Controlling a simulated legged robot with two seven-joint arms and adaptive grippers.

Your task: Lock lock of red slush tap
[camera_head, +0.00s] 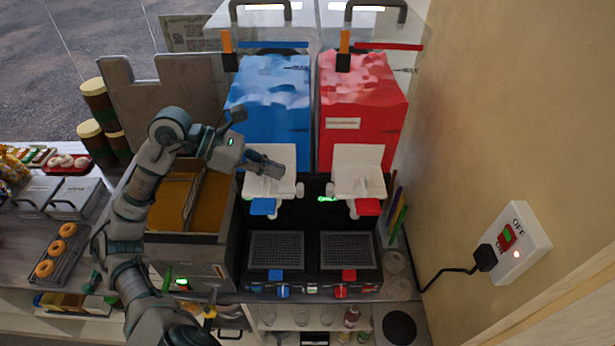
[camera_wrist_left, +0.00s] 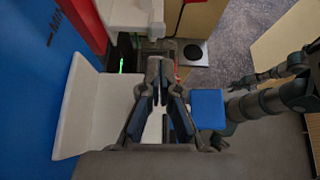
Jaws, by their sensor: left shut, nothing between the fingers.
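The slush machine has a blue tank (camera_head: 272,95) and a red tank (camera_head: 362,105). The red slush tap (camera_head: 358,172) is a white housing with a red lever (camera_head: 367,207). A small white knob (camera_head: 328,189), perhaps its lock, sits at its left side; its lock state cannot be told. My left gripper (camera_head: 272,168) is shut and empty, in front of the white housing of the blue tap (camera_head: 262,187). In the left wrist view the shut fingers (camera_wrist_left: 160,85) point toward the red side, beside the blue lever (camera_wrist_left: 208,108). My right gripper (camera_wrist_left: 238,81) seems to show small there, its fingers unclear.
Drip grids (camera_head: 348,250) lie below the taps. A wall switch box (camera_head: 514,242) with a plug and cable is on the right wall. Coloured straws (camera_head: 397,215) stand right of the machine. An orange-filled container (camera_head: 207,205) stands left of it, behind my left arm.

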